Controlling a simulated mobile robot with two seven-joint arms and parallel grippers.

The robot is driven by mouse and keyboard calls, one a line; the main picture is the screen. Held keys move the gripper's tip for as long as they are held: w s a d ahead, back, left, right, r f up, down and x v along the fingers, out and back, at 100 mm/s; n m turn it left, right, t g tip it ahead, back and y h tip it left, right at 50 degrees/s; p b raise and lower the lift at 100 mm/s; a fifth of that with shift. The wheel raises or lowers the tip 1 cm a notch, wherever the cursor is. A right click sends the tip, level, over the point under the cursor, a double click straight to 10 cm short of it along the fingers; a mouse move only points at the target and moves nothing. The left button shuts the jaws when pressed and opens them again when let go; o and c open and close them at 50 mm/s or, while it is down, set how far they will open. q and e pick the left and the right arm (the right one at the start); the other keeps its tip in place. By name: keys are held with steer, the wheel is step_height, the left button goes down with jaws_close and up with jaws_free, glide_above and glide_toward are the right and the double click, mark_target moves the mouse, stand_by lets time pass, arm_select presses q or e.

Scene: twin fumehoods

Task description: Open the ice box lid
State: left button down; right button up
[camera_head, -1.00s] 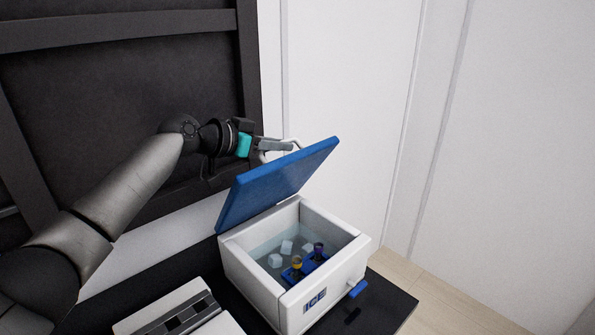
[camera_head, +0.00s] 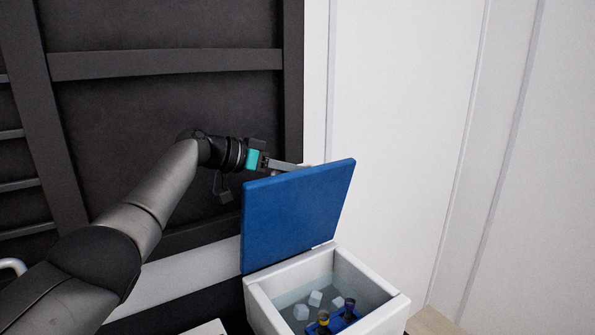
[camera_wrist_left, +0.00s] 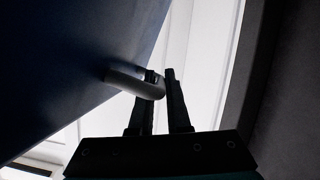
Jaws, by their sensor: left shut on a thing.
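The ice box (camera_head: 382,318) is a white box at the lower middle of the head view, cut off by the bottom edge. Its blue lid (camera_head: 296,213) stands raised at the back, close to upright. Ice cubes and a blue rack with tubes (camera_head: 340,319) show inside. My left gripper (camera_head: 296,167) is behind the lid's upper edge, its fingertips partly hidden by it. In the left wrist view, its fingers (camera_wrist_left: 161,88) are shut on the curved light handle (camera_wrist_left: 130,82) on the dark lid. My right gripper is in neither view.
A dark framed panel (camera_head: 165,115) stands behind my left arm. A white wall (camera_head: 400,120) is behind and right of the box. A small white object (camera_head: 208,328) is partly visible left of the box. Space above the opening is clear.

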arm_select(q)
steer(key=shift+f, duration=0.1)
steer(key=c, duration=0.9)
jaws_free()
steer(key=shift+w, duration=0.1)
steer(key=shift+a, duration=0.15)
steer(key=b+v, duration=0.1)
steer(key=v, duration=1.4)
steer(key=shift+b, duration=0.35)
